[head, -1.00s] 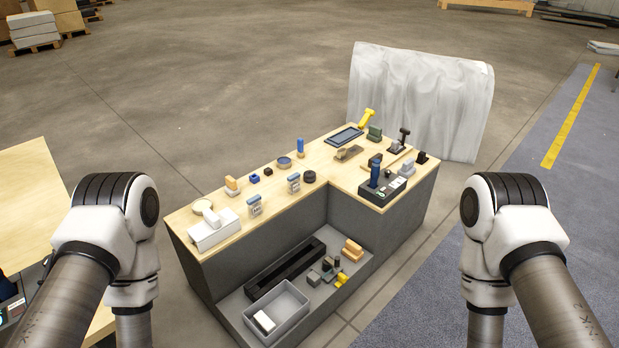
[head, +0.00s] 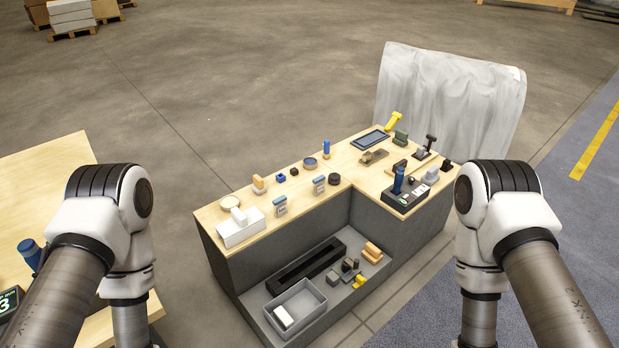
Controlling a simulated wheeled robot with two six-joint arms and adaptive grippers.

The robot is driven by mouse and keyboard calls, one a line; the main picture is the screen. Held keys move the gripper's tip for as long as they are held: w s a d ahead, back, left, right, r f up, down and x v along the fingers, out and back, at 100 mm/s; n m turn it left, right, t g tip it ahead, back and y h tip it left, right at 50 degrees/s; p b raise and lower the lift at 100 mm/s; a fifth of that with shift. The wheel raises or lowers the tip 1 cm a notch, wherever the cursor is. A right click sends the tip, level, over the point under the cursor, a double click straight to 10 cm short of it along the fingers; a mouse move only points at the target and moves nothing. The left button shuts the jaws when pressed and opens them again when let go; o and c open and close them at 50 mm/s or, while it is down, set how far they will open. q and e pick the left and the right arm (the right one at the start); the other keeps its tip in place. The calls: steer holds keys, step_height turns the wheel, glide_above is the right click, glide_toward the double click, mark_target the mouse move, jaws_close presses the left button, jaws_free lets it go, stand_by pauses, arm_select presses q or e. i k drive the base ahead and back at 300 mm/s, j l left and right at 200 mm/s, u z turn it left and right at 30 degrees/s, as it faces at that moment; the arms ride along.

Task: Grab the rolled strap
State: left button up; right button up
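I cannot tell for certain which item is the rolled strap. A small dark round roll (head: 334,179) on the middle of the wooden counter (head: 300,204) could be it. A smaller black item (head: 294,172) lies left of it, and a round blue-grey piece (head: 310,163) lies behind it. Both my arms show at the left and right of the head view, bent downward. Both grippers are below the frame, away from the counter top in this view.
The L-shaped counter has a lower shelf with a grey bin (head: 322,292) and a long black tray (head: 335,252). A white box (head: 240,236) stands at its left end. A draped block (head: 450,95) stands behind. Another wooden table (head: 50,175) is at left. Open floor surrounds them.

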mark_target(334, 179)
steer(key=i+l+u, duration=0.25)
steer(key=u, duration=0.15)
steer(key=i+l+u, duration=0.2)
steer(key=u, duration=0.2)
steer(key=i+l+u, duration=0.15)
steer(key=l+u, duration=0.25)
steer(key=i+l, duration=0.1)
steer(key=l, duration=0.3)
steer(key=i+l+u, duration=0.1)
steer(key=l, duration=0.3)
steer(key=i+l, duration=0.1)
steer(key=l, duration=0.3)
steer(key=i+l, duration=0.1)
steer(key=l, duration=0.35)
steer(key=i+l+u, duration=0.1)
steer(key=l, duration=0.3)
